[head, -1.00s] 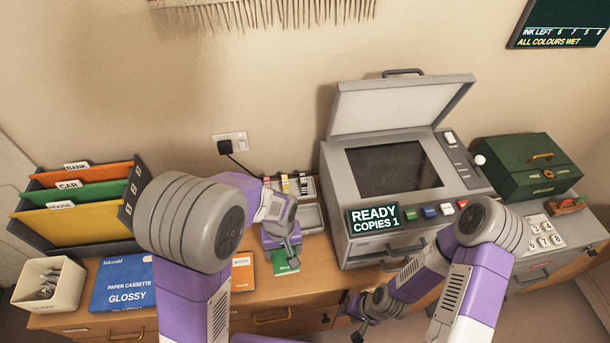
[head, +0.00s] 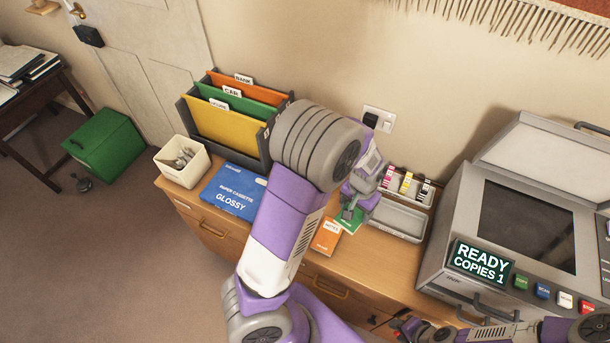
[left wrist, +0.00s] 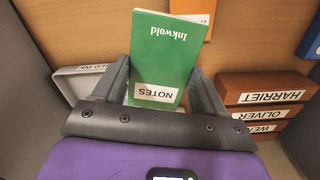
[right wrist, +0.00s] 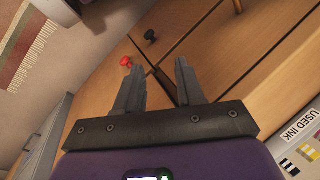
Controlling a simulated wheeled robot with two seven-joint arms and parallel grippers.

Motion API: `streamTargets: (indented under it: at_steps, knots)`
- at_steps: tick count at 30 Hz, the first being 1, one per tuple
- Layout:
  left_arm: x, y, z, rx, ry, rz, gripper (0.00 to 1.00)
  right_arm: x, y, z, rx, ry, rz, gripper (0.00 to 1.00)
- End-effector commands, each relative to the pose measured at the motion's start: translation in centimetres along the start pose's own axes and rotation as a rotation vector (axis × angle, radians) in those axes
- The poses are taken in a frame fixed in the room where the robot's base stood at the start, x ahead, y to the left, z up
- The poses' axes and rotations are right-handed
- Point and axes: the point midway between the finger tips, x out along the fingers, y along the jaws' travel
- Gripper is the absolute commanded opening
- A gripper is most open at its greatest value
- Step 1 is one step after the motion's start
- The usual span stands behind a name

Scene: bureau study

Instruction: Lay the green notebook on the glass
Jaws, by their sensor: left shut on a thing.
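The green notebook (left wrist: 165,55), labelled NOTES, is between the fingers of my left gripper (left wrist: 160,85) in the left wrist view. The gripper is shut on it. In the head view the notebook (head: 350,222) shows only in part under my left gripper (head: 356,210), at the desk top; I cannot tell whether it touches the desk. The glass (head: 527,225) is the dark, bare panel of the copier at the right, with its lid up. My right gripper (right wrist: 158,88) is open and empty in front of wooden drawer fronts.
An orange notebook (head: 327,236) lies left of the green one. The empty grey tray (head: 398,221) and an ink tray (head: 408,184) are to its right, before the copier.

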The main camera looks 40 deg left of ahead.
Motion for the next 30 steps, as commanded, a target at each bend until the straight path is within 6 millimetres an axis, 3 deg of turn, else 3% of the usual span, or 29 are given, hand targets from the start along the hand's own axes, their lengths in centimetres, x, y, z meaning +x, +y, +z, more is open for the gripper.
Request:
streamTargets:
  at_steps: [12,18,25,30]
  knots:
    - [-0.6,-13.0,1.2,-0.169,-0.002,0.01,0.4,-3.4,-1.3,0.1,0.0,0.0,0.0,0.38]
    - [-0.8,-17.7,2.7,-0.226,0.003,0.001,0.4,-4.3,-1.6,0.2,0.0,0.0,0.0,0.38]
    - [-0.2,-19.9,3.5,-0.249,0.004,-0.006,0.4,-4.5,-1.7,0.2,0.0,0.0,0.0,0.38]
    - [3.1,-20.0,3.6,-0.25,0.001,-0.006,0.4,-3.9,-1.4,0.2,0.0,0.0,0.0,0.38]
